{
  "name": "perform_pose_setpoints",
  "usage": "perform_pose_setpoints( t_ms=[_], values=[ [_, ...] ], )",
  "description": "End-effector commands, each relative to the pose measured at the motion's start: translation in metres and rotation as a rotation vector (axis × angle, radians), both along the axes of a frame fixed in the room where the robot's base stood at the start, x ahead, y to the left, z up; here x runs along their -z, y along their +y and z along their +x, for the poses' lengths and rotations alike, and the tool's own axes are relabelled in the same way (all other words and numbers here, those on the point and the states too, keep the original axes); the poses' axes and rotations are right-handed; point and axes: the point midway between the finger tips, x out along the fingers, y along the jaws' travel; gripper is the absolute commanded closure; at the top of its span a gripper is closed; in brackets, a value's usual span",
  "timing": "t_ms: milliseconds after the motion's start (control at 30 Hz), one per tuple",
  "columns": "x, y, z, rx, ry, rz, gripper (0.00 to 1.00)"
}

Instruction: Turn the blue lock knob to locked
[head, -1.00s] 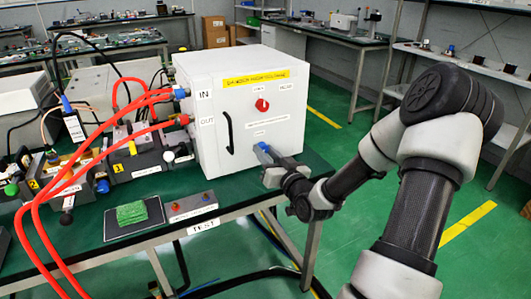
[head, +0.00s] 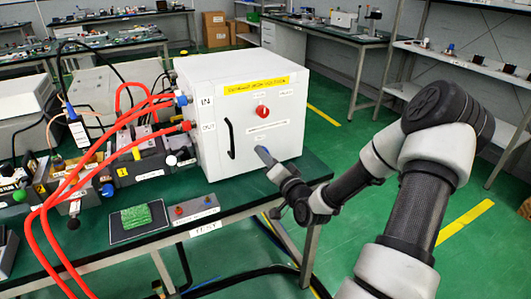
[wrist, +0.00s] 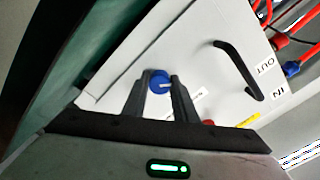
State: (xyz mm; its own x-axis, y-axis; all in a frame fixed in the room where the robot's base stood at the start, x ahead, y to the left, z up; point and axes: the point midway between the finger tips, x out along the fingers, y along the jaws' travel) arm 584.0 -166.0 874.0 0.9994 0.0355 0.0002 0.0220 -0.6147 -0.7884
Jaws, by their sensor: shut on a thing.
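The blue lock knob (wrist: 159,81) is on the front of the white cabinet (head: 240,90), below a red knob (head: 263,111). In the wrist view it sits between the two fingertips of my gripper (wrist: 158,80), which is shut on it. A pale line crosses the knob's face, roughly along the picture's width. In the head view my gripper (head: 267,158) reaches the lower right of the cabinet front and mostly hides the knob. The label by the knob is partly covered and unreadable.
A black door handle (head: 230,139) stands out left of my gripper. Red hoses (head: 110,160) run from the cabinet's left side. The cabinet stands on a green bench (head: 315,172) with a control box (head: 195,209) in front. Green floor is open to the right.

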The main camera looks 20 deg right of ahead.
Motion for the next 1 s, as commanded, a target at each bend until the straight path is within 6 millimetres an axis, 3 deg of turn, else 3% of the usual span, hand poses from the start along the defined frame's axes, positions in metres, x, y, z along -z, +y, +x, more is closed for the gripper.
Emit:
perform_pose_setpoints(
  t_ms=[600,1000],
  values=[
    [-0.0023,0.0,-0.0006,0.002,0.022,0.582,0.97],
    [-0.0018,0.0006,-0.0003,0.001,0.032,0.85,0.97]
  ],
)
